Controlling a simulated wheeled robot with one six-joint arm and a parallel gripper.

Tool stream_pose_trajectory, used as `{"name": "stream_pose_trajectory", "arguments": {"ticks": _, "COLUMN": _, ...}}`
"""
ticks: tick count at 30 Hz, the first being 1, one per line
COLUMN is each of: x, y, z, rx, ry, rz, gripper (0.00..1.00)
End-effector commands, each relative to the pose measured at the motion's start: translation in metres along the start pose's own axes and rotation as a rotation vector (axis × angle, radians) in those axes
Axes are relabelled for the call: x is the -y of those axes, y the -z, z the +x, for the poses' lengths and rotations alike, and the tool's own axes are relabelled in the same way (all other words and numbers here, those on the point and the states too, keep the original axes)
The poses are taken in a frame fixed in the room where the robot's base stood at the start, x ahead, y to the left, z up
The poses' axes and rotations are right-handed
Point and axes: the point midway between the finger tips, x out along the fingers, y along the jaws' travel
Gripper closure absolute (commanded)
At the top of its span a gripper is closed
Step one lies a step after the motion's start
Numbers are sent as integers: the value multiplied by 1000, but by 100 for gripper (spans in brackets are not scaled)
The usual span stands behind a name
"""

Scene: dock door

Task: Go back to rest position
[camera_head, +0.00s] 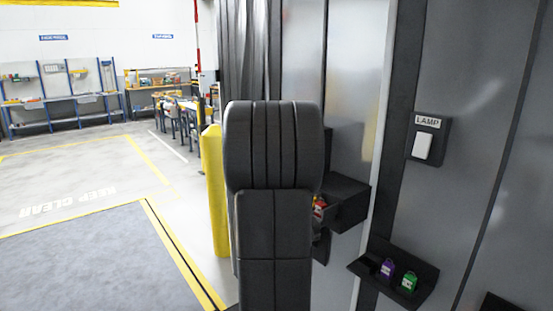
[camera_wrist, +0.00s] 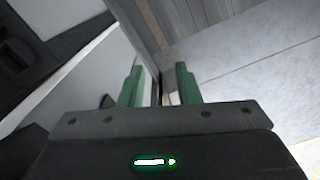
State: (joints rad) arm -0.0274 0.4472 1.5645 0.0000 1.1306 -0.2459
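My gripper (camera_wrist: 159,82) shows in the wrist view as two green fingers standing apart. No object shows between them, only a dark edge and pale surfaces beyond. A green light glows on the gripper body below the fingers. In the head view my dark arm fills the middle of the picture, and the gripper itself is hidden there.
A dark ledge (camera_head: 428,272) on the grey wall holds a purple padlock (camera_head: 387,268) and a green padlock (camera_head: 409,282). A dark box (camera_head: 350,203) with red items is partly behind my arm. A lamp switch (camera_head: 422,147) and yellow bollard (camera_head: 213,190) stand nearby. Left floor is clear.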

Motion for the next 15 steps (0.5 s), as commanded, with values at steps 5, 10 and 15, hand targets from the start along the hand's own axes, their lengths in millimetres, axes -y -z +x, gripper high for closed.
{"name": "stream_pose_trajectory", "arguments": {"ticks": 5, "x": 9, "y": 11, "z": 35, "rx": 3, "ry": 1, "rz": 53, "gripper": 70}}
{"name": "stream_pose_trajectory", "arguments": {"ticks": 10, "x": 17, "y": 19, "z": 68, "rx": 3, "ry": 0, "rz": 105, "gripper": 70}}
{"name": "stream_pose_trajectory", "arguments": {"ticks": 15, "x": 25, "y": 27, "z": 100, "rx": 3, "ry": 0, "rz": 155, "gripper": 70}}
